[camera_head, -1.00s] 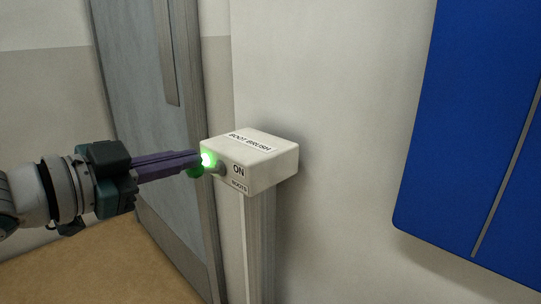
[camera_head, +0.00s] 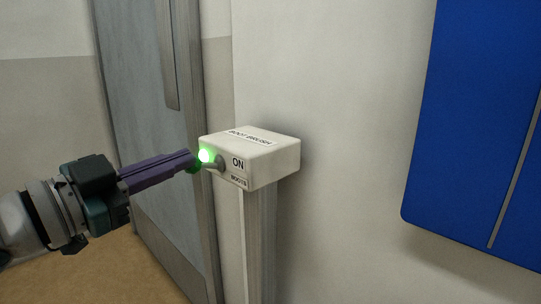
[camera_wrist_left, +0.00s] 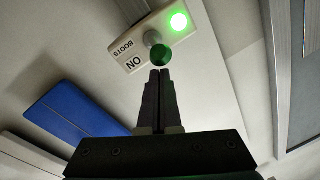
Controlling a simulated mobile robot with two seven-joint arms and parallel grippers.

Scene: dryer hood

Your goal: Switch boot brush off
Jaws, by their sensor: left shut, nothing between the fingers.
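The boot brush switch box (camera_head: 272,168) is white, with "BOOT BRUSH" on top and "ON" and "BOOTS" on its front. A green lamp (camera_head: 206,156) glows on the front; it also shows in the left wrist view (camera_wrist_left: 179,21). A short grey lever (camera_head: 215,163) sticks out beside it, with a round green knob (camera_wrist_left: 160,55) on its end. My left gripper (camera_head: 190,160) is shut and empty. Its fingertips (camera_wrist_left: 160,72) are right at the knob and partly hide it in the head view; I cannot tell whether they touch. My right gripper is not in view.
The box stands on a pale post (camera_head: 258,240) against a white wall. A grey door (camera_head: 145,110) with a metal frame is at the left. A blue panel (camera_head: 470,130) hangs on the wall at the right. Floor shows at the lower left.

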